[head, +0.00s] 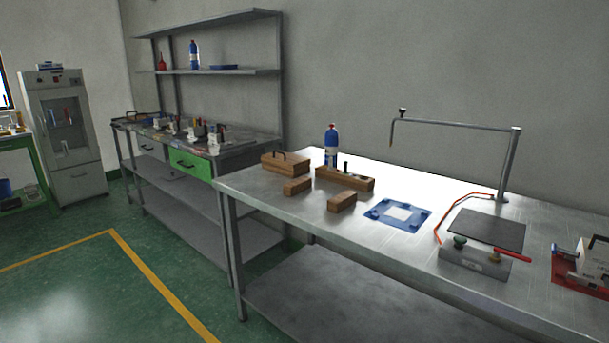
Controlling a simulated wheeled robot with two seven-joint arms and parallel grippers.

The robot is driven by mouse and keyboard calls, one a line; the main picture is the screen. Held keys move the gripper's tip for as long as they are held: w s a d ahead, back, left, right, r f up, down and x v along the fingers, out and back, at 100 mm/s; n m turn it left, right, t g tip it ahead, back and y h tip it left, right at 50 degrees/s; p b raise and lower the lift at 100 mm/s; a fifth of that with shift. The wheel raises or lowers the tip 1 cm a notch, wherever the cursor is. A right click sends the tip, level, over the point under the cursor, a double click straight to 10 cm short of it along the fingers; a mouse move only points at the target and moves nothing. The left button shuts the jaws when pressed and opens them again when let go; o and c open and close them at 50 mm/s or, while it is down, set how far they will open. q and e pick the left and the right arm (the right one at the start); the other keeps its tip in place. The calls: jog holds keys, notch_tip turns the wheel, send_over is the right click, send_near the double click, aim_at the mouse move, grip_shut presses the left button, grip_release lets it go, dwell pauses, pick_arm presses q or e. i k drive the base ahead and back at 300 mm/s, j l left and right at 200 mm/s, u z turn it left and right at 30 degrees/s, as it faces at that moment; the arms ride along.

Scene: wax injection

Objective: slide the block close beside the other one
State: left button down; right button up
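Two small brown wooden blocks lie on the near metal table. The left block (297,186) lies in front of a wooden box with a dark handle. The right block (342,202) lies to the right and a little nearer the table's front edge. A clear gap of bare metal separates the two blocks. Neither of my grippers shows in the head view.
The wooden box (283,164), a long wooden holder (345,179) and a blue bottle (331,145) stand behind the blocks. A blue mat (397,213) lies to the right, then a grey plate device (482,240). The table (290,210) is bare at its front edge.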

aim_at(291, 188)
jog(key=i+j+z, duration=0.35)
jog(key=j, duration=0.3)
jog(key=i+j+z, duration=0.35)
jog(key=j, duration=0.35)
jog(key=j+z, duration=0.15)
jog(key=j, duration=0.2)
jog(key=i+j+z, duration=0.2)
jog(key=j, duration=0.2)
